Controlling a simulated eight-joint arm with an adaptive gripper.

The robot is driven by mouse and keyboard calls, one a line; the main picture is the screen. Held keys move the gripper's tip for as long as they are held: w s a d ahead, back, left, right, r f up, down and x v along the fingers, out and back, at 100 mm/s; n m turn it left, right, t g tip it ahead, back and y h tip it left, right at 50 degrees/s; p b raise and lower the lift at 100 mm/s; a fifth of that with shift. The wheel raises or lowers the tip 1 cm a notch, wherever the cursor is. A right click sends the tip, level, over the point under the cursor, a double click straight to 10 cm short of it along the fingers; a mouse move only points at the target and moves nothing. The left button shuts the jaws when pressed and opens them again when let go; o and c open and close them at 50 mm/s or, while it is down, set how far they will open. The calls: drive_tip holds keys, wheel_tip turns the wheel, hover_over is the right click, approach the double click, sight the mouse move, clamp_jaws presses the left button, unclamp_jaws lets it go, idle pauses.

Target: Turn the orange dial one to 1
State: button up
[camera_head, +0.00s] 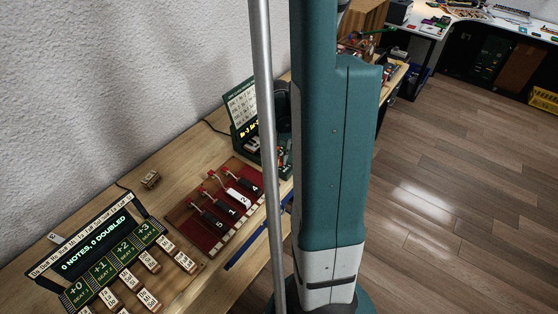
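I cannot make out an orange dial in this view. A dark red board (190,222) lies on the wooden bench, carrying several levers with red tips and blocks numbered 4, 2, 1 and 5. Most of these blocks are black, and the one marked 2 (238,199) is white. Behind the board stands a dark green case (241,108) with a pale chart and a lit yellow display; its right side is hidden by a grey pole and my teal body part. My gripper is not in view.
At the lower left, a display panel (95,243) reads "0 NOTES, 0 DOUBLED" above green seat tiles and several small wooden blocks (168,243). A small block (150,179) lies alone. The wooden floor (450,220) at right is clear; a white workbench (480,18) stands beyond.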

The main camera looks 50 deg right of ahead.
sight(278, 159)
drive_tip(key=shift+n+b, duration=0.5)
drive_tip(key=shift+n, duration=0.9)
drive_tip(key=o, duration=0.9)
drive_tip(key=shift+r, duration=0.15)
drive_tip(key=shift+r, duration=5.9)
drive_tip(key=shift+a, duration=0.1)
